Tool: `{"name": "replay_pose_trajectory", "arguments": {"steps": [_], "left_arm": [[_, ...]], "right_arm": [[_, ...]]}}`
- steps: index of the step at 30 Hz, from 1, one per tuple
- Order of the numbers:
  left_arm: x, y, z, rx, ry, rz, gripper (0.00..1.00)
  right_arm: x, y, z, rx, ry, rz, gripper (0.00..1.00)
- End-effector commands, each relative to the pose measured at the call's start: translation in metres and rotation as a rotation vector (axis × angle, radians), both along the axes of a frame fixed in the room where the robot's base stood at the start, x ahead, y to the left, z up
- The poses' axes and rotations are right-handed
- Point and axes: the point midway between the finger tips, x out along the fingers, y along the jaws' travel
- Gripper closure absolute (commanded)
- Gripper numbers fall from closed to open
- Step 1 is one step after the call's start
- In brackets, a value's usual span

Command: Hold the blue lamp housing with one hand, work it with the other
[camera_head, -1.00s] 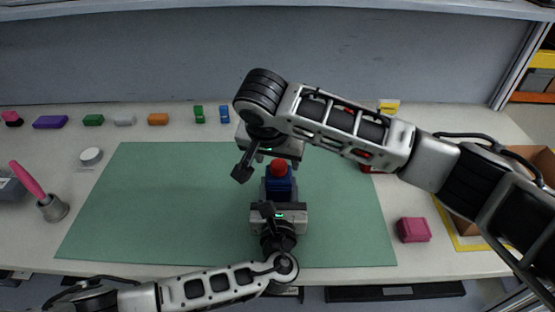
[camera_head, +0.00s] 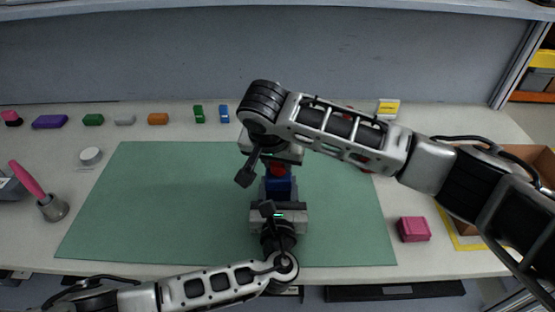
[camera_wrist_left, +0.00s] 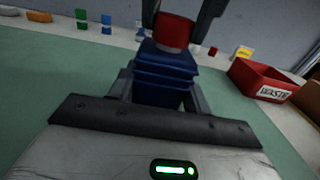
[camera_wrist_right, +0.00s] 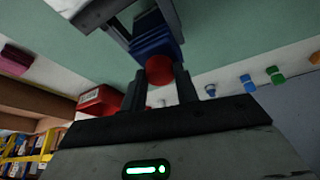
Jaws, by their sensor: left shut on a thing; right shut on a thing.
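The blue lamp housing (camera_head: 279,187) stands over the green mat (camera_head: 150,200), with a red round cap (camera_head: 278,169) on its top. My left gripper (camera_head: 278,205) comes from the front and is shut on the housing; its fingers flank the blue ribbed body (camera_wrist_left: 166,75) in the left wrist view. My right gripper (camera_head: 275,164) comes from behind and above and is shut on the red cap, which also shows between its fingers in the right wrist view (camera_wrist_right: 159,70). In the left wrist view the red cap (camera_wrist_left: 174,32) sits against the blue body.
A red bin marked WASTE (camera_wrist_left: 268,82) stands behind at the right. A pink block (camera_head: 413,229) lies right of the mat. Several coloured blocks line the back. The mat's left half is clear.

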Motion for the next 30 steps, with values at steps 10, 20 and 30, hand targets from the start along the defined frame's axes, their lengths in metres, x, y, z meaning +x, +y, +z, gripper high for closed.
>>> {"name": "replay_pose_trajectory", "arguments": {"steps": [10,20,30], "left_arm": [[0.0,0.001,0.0,0.001,0.001,0.002,0.88],[0.0,0.001,0.0,0.001,0.001,0.002,0.88],[0.0,0.001,0.0,0.001,0.001,0.002,0.88]], "right_arm": [[0.0,0.001,0.016,0.002,-0.002,0.001,0.91],[0.0,0.001,0.042,0.002,-0.002,0.002,0.91],[0.0,0.001,0.062,0.002,0.0,0.001,0.91]]}}
